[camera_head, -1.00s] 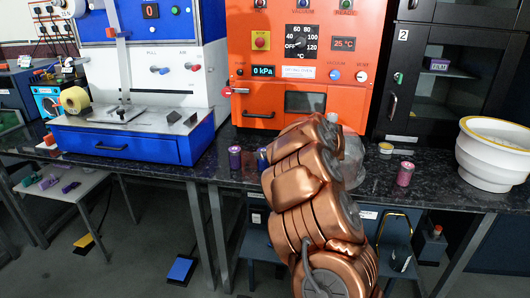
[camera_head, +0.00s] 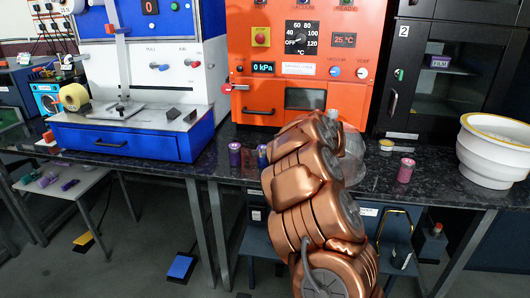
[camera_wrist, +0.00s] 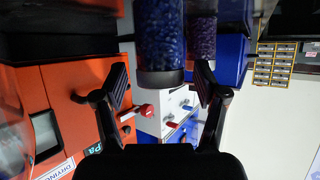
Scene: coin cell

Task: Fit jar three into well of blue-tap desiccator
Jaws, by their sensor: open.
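In the wrist view my gripper (camera_wrist: 161,72) is open, with one black finger on each side of a clear jar of dark blue beads (camera_wrist: 160,35) with a dark cap. The view is upside down; gaps show between jar and fingers. A purple-filled jar (camera_wrist: 201,35) is just behind it. In the head view a purple jar (camera_head: 234,155) and a blue one (camera_head: 262,154) stand left of my arm, which hides the gripper. A clear glass dome (camera_head: 353,165), perhaps a desiccator, is partly hidden behind my arm. No jar number or tap colour is readable.
A pink-red jar (camera_head: 405,171) and a small yellow-rimmed dish (camera_head: 386,145) stand right of the dome. A white tub (camera_head: 490,160) fills the right end. The orange oven (camera_head: 262,100) and blue-white machine (camera_head: 140,135) stand behind and left. Some dark worktop between is clear.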

